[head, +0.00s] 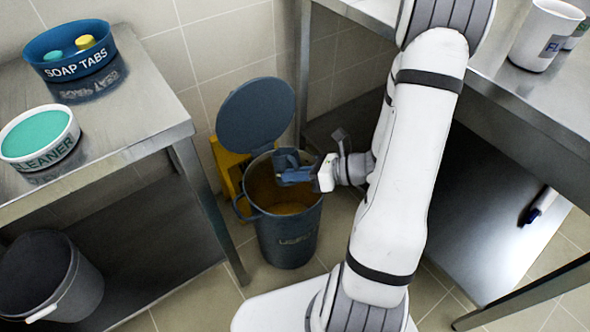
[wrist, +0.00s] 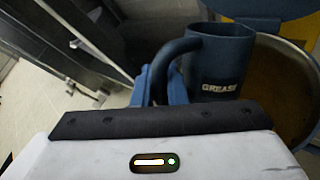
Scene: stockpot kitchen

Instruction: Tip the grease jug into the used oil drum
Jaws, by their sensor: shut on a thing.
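The used oil drum (head: 288,238) is a dark blue-grey bin on the floor, its round lid (head: 256,112) swung up behind it. Brownish oil shows inside, and its open mouth also shows at the right of the wrist view (wrist: 289,95). The grease jug (wrist: 222,62) is dark blue, marked GREASE, with its handle on the left. It looks about upright in the wrist view. My gripper (wrist: 166,88) is shut on the jug's handle. In the head view my gripper (head: 304,174) and the jug are over the drum's mouth; the jug's outline is hard to separate there.
A yellow object (head: 228,168) stands behind the drum. A steel table (head: 130,120) on the left carries a SOAP TABS bowl (head: 70,52) and a CLEANER dish (head: 40,135). A grey bucket (head: 48,275) sits below. A counter (head: 500,85) with white cups (head: 543,35) is on the right.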

